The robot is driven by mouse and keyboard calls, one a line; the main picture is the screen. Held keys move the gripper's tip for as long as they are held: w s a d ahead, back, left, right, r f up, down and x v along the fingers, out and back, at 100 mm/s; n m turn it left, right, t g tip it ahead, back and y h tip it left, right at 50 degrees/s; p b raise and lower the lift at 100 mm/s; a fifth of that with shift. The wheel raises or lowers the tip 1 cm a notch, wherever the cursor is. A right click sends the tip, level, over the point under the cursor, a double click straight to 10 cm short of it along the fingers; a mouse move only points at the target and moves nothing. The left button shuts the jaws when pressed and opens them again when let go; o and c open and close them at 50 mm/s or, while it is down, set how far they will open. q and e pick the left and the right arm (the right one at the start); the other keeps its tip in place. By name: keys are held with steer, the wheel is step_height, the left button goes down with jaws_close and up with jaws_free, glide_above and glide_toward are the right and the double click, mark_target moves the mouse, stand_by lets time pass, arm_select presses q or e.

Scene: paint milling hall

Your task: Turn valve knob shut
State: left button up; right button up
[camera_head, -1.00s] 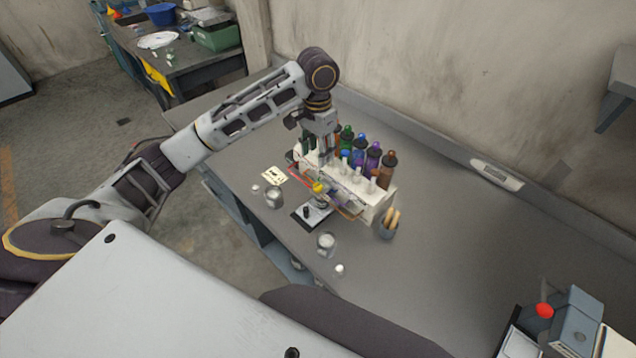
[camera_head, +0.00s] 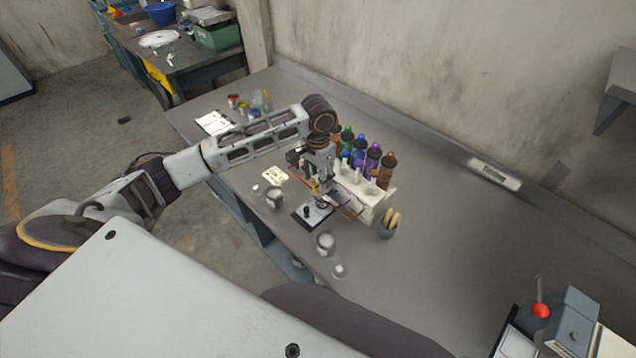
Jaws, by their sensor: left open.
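A small yellow piece (camera_head: 316,188), which looks like the valve knob, shows on a small fitting above a black-and-white base plate (camera_head: 312,214) on the grey bench. My left gripper (camera_head: 317,184) points down right at it, with its jaws open. The fingers overlap the yellow piece and partly hide it. I cannot tell whether they touch it. My right gripper is not in view.
A white rack (camera_head: 377,197) with several coloured bottles stands just behind the left gripper. Metal cans (camera_head: 275,199) (camera_head: 326,244) and a cup of wooden sticks (camera_head: 388,228) stand close by. A box with a red ball (camera_head: 541,310) is at lower right.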

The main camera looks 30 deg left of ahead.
arm_select(q)
steer(key=shift+f, duration=1.75)
steer(key=shift+c, duration=0.5)
steer(key=c, duration=1)
